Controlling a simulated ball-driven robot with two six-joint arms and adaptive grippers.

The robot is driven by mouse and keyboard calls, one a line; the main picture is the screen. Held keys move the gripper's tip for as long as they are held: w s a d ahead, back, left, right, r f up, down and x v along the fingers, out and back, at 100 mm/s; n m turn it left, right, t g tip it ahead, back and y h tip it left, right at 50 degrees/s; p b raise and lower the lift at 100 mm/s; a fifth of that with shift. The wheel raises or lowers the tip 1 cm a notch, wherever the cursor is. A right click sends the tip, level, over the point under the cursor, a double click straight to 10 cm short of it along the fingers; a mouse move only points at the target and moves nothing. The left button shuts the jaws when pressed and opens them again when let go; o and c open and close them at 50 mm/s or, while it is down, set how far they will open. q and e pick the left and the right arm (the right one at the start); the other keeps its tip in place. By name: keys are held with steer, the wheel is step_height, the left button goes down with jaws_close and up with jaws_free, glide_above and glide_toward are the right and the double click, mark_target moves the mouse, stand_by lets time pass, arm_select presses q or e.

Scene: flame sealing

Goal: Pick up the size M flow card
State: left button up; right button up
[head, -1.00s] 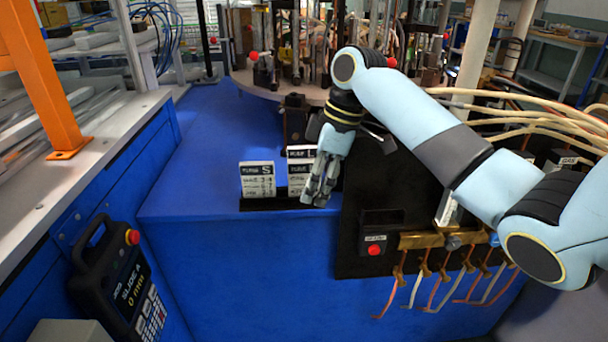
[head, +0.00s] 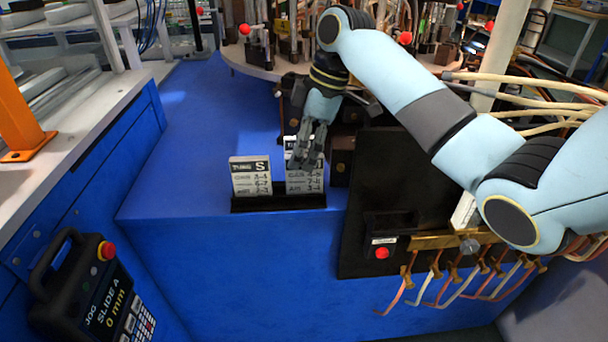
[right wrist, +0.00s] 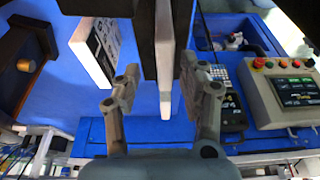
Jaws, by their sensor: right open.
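Two white printed flow cards stand upright in a black holder (head: 279,203) near the front edge of the blue table. The left card (head: 250,177) is marked S. The right card (head: 305,184) is partly covered by my right gripper, and its size letter cannot be read. My right gripper (head: 302,163) points down at the right card. In the right wrist view its fingers (right wrist: 162,90) are open, with a white card (right wrist: 165,62) edge-on in the gap between them and no clear grip on it. The S card (right wrist: 93,50) appears at the left there. My left gripper is not in view.
A round platform with upright apparatus (head: 262,68) stands behind the cards. A black panel with a red button (head: 382,253) and hanging tubes is to the right. A jog pendant (head: 100,300) is at lower left. The blue table top (head: 195,130) left of the cards is clear.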

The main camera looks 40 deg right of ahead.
mark_target(299, 171)
steer(key=x, duration=0.3)
steer(key=s+x, duration=0.1)
steer(key=shift+w+f, duration=0.1)
steer(key=shift+f, duration=0.3)
steer(key=shift+w+f, duration=0.15)
steer(key=shift+f, duration=0.15)
jaws_close()
